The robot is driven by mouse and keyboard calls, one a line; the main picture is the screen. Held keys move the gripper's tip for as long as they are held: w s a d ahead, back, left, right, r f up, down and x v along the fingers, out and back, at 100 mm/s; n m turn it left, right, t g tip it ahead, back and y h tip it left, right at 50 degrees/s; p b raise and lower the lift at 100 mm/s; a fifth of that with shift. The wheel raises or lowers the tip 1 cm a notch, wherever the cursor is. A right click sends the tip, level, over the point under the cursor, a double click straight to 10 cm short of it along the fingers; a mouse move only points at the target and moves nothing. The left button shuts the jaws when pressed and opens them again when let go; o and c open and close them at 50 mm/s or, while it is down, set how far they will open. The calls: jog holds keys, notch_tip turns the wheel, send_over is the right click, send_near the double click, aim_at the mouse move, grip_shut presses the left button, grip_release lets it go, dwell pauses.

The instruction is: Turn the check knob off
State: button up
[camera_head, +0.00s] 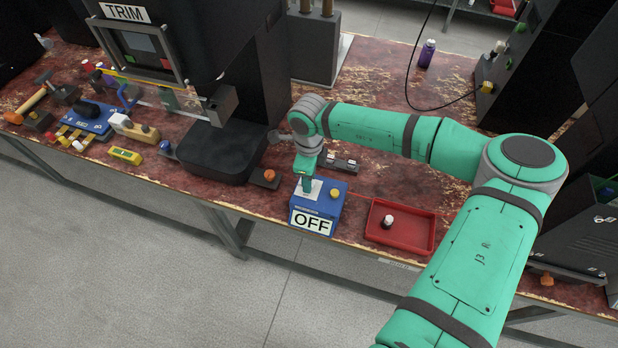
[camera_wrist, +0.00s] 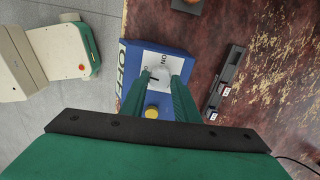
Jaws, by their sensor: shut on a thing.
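The check box is a small blue box (camera_head: 326,207) at the front of the bench, with an OFF label (camera_head: 311,222) on its front face. In the wrist view the blue box (camera_wrist: 133,105) has a white plate (camera_wrist: 149,63) on top with an "ON" mark and a short dark line. My gripper (camera_head: 306,187) reaches down onto this plate. In the wrist view its green fingers (camera_wrist: 162,80) are closed around the pale round check knob (camera_wrist: 161,72). The fingers hide part of the knob, and I cannot tell its exact angle. A yellow button (camera_wrist: 152,111) sits beside the plate.
A red tray (camera_head: 373,233) holding a small white-topped item stands right of the box. An orange knob (camera_head: 269,175) on a dark base is to the left. The black TRIM machine (camera_head: 215,150) stands behind left. A dark slotted block (camera_head: 343,163) lies behind the box.

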jog(key=shift+n, duration=0.6)
jog(key=o, duration=1)
notch_tip(320, 180, up, 11)
jog(key=shift+f, duration=0.1)
dwell(0.6)
